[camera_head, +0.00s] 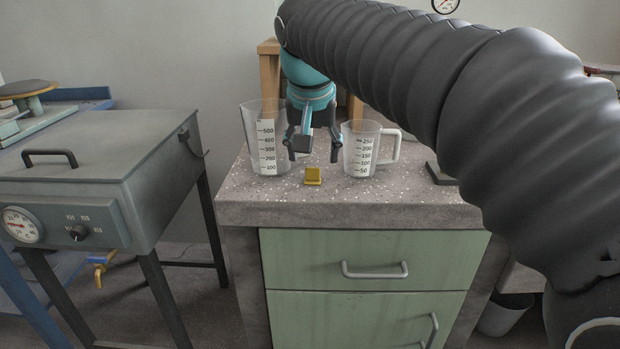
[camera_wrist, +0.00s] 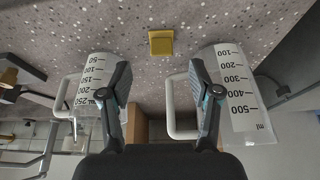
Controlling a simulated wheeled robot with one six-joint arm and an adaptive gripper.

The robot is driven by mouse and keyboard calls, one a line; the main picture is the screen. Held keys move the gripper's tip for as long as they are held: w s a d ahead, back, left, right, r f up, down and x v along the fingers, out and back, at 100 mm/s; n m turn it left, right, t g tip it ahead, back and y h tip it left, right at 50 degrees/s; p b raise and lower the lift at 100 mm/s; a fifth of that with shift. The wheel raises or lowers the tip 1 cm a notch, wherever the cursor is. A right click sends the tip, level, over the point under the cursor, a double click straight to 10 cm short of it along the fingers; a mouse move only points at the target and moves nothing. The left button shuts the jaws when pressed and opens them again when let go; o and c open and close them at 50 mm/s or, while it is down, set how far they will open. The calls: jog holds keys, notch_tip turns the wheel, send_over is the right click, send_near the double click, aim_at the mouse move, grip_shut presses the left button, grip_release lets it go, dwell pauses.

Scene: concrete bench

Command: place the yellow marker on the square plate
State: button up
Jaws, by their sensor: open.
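The only yellow thing I see that could be the marker is a small yellow block (camera_head: 313,177) near the front of the bench top, between two measuring jugs. It shows at the upper middle of the wrist view (camera_wrist: 160,43). A dark flat piece (camera_head: 440,174), perhaps the square plate, lies at the right of the bench, partly hidden by my arm. A dark shape shows at the left edge of the wrist view, but I cannot tell its form. My gripper (camera_head: 313,149) is open and empty above and behind the yellow block, between the jugs; its fingers also show in the wrist view (camera_wrist: 160,84).
A larger clear jug (camera_head: 266,140) stands left of my gripper and a smaller one (camera_head: 360,150) right of it, both close to the fingers. A grey heater box (camera_head: 95,165) stands left of the bench.

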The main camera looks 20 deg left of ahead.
aim_at(312, 168)
jog(key=shift+x, duration=2.55)
jog(key=shift+s+a, duration=0.1)
jog(key=shift+a, duration=0.05)
jog(key=c, duration=0.9)
